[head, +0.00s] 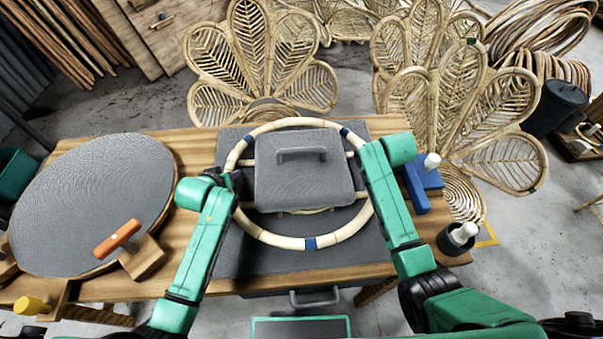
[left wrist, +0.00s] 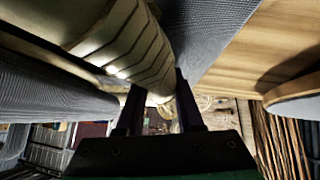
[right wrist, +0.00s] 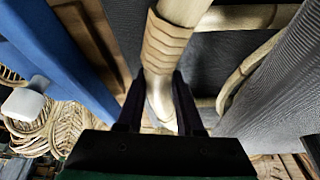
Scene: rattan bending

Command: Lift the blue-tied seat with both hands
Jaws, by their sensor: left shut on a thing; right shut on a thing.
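The seat is a round pale rattan ring (head: 285,243) with blue ties at the front and upper sides, over a dark grey mat (head: 245,265). Short rungs show inside it. My left gripper (head: 237,184) is shut on the ring's left side; the wrapped rattan (left wrist: 125,45) passes between its fingers in the left wrist view. My right gripper (head: 361,160) is shut on the ring's right side; a wrapped joint (right wrist: 165,50) shows at its fingers in the right wrist view. Whether the ring touches the mat cannot be told.
A grey block with a handle (head: 300,185) is inside the ring's outline. A round grey disc (head: 90,200) and an orange-handled tool (head: 117,238) lie on the wooden table (head: 190,145) at left. A blue holder (head: 425,180) and dark cup (head: 457,240) stand at right. Rattan chair backs (head: 260,60) stand behind.

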